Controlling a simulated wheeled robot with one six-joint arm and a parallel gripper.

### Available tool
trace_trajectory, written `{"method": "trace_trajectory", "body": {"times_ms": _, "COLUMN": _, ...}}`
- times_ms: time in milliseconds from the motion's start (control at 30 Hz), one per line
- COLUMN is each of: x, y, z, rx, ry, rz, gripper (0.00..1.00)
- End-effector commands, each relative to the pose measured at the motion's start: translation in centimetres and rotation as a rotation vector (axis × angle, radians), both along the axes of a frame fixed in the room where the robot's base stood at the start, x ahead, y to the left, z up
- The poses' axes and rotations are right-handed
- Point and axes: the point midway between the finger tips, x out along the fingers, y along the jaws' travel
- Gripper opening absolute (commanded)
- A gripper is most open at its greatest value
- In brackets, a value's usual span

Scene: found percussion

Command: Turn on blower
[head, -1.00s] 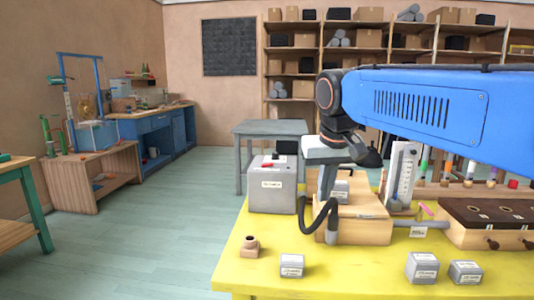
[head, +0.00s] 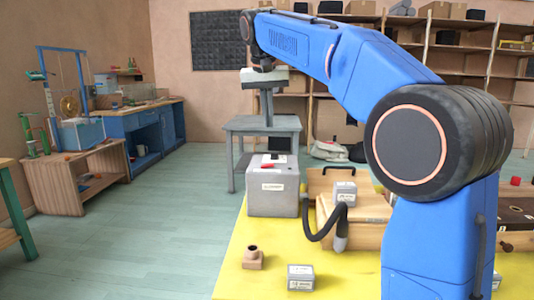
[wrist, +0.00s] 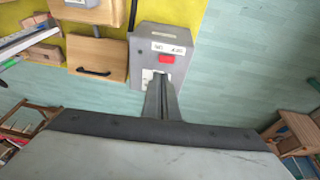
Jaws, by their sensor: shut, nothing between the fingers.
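A grey box (head: 272,200), which I take to be the blower, stands at the far left of the yellow table. It has a white label and a red rocker switch (head: 267,166) on its sloped top. In the wrist view the box (wrist: 145,43) is at the top middle, with the red switch (wrist: 167,59) just beyond my fingertips. My gripper (head: 267,122) is shut and empty. It points down above and behind the box in the head view, with a visible gap. In the wrist view my gripper (wrist: 160,80) overlaps the lower part of the box's top.
A black hose (head: 312,226) runs beside the box to a wooden case (head: 360,215). A small brown pipe piece (head: 253,259) and a small grey labelled block (head: 301,277) lie on the yellow table (head: 235,280). A grey table (head: 240,124) stands behind. Open floor lies left.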

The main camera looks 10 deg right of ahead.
Motion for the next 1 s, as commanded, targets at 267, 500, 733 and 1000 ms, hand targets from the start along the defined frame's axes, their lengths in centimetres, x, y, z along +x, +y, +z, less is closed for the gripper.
{"method": "trace_trajectory", "body": {"times_ms": 267, "x": 1.6, "y": 0.8, "z": 0.6, "rx": -0.003, "ry": 0.002, "rz": -0.022, "gripper": 0.00}}
{"method": "trace_trajectory", "body": {"times_ms": 500, "x": 1.6, "y": 0.8, "z": 0.6, "rx": -0.003, "ry": 0.002, "rz": -0.023, "gripper": 0.00}}
{"method": "trace_trajectory", "body": {"times_ms": 733, "x": 1.7, "y": 0.7, "z": 0.0, "rx": -0.004, "ry": 0.004, "rz": -0.023, "gripper": 0.00}}
{"method": "trace_trajectory", "body": {"times_ms": 1000, "x": 2.7, "y": 0.0, "z": -3.9, "rx": -0.003, "ry": 0.005, "rz": -0.023, "gripper": 0.00}}
